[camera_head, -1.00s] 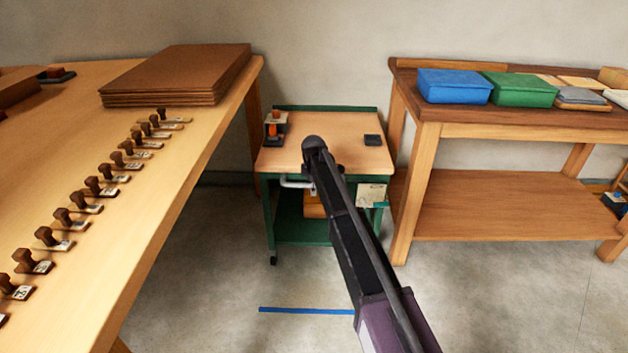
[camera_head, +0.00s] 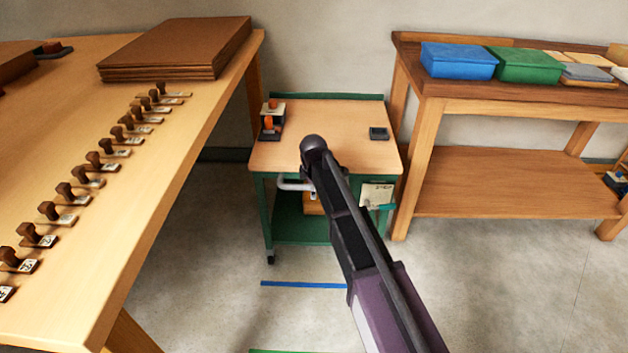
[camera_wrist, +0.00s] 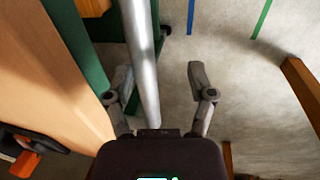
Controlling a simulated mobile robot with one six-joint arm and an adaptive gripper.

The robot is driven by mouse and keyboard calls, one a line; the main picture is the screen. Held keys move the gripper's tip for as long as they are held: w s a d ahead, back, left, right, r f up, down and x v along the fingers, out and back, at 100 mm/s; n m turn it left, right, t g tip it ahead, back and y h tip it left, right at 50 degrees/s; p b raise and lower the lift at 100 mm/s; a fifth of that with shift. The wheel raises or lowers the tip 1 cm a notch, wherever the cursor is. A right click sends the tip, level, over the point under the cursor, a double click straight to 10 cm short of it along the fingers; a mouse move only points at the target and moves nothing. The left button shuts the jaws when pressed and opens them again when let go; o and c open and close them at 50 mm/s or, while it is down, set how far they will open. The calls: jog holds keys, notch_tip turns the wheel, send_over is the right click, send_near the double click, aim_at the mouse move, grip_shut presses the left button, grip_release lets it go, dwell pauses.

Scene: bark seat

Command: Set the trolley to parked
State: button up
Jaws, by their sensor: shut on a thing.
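The trolley (camera_head: 320,150) has a green frame and a pale wooden top, and stands between two benches. Its grey bar handle (camera_head: 293,184) runs along the near side, partly hidden by my arm. In the wrist view the handle (camera_wrist: 140,50) passes between the fingers of my gripper (camera_wrist: 158,80), which is shut on it. In the head view my arm hides the gripper. A blue line (camera_head: 303,284) lies on the floor just in front of the trolley. A green line (camera_head: 285,351) shows at the bottom edge, nearer me.
A bench with several stamps (camera_head: 75,193) and brown boards (camera_head: 175,50) is close on the left. A bench with a blue box (camera_head: 458,60) and a green box (camera_head: 527,65) stands right. Small items (camera_head: 270,122) sit on the trolley top. Floor in front is clear.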

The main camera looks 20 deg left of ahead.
jog(key=s+d, duration=0.1)
jog(key=s, duration=0.6)
jog(key=shift+d, duration=0.4)
jog(key=shift+r, duration=0.25)
